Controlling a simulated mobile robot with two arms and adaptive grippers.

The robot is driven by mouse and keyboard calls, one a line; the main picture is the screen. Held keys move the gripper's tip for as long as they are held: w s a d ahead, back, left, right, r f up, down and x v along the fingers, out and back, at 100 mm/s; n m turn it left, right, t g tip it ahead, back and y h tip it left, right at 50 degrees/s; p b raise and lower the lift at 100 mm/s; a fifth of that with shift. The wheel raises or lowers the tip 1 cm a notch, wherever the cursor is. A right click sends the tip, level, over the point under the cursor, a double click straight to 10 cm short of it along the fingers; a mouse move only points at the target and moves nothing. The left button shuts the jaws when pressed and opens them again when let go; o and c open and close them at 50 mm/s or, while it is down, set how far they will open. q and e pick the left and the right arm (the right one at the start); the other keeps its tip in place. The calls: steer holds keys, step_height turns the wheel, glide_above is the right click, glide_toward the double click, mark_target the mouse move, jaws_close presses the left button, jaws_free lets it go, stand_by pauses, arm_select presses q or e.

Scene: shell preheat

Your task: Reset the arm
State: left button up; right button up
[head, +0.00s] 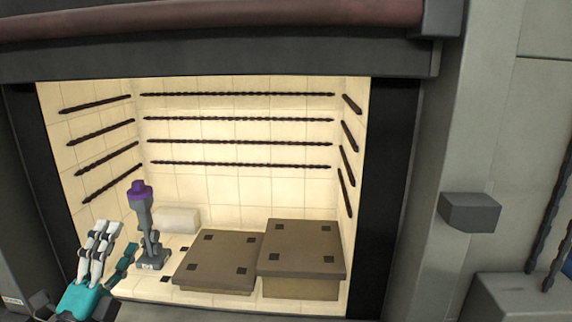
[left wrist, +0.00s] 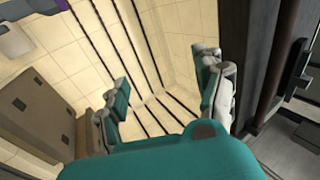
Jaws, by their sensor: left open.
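My left gripper (head: 117,242) is at the lower left in the head view, at the front of the lit, tiled chamber (head: 230,188). Its teal and white fingers are spread and nothing is between them. In the left wrist view the two fingers (left wrist: 160,88) stand well apart, with the chamber's tiled wall and dark rods behind them. My right gripper shows in neither view.
A grey upright device with a purple top (head: 142,192) stands just right of my left gripper. Two brown blocks (head: 222,258) (head: 300,250) sit on the chamber floor, with a pale block (head: 178,219) behind. Dark twisted rods (head: 238,119) line the walls.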

arm_select(q)
steer(key=s+a+f+n+g+y, duration=0.2)
steer(key=s+f+n+g+y, duration=0.25)
steer(key=f+n, duration=0.5)
steer(key=s+a+f+n+g+y, duration=0.1)
steer(key=s+f+n+g+y, duration=0.45)
steer(key=f, duration=0.75)
steer(key=s+d+f+n+g+h, duration=0.2)
steer(key=s+d+f+g+h, duration=0.1)
steer(key=s+d+f+g, duration=0.35)
steer(key=s+d+f+n+g+h, duration=0.1)
steer(key=s+d+f+g+h, duration=0.3)
steer(key=s+f, duration=0.45)
steer(key=s+d+f+b, duration=0.1)
steer(key=s+f+b, duration=0.1)
steer(key=f, duration=1.3)
steer(key=s+f+b, duration=0.1)
steer(key=f+b, duration=0.1)
steer(key=f, duration=1.3)
steer(key=s+a+f+g+b, duration=0.2)
steer(key=s+f+b, duration=0.1)
steer(key=s+f, duration=1.3)
step_height(320, 180, down, 2)
steer(key=shift+s+a+f+y, duration=0.25)
steer(key=shift+s+a+y, duration=0.05)
steer(key=shift+a+y, duration=0.1)
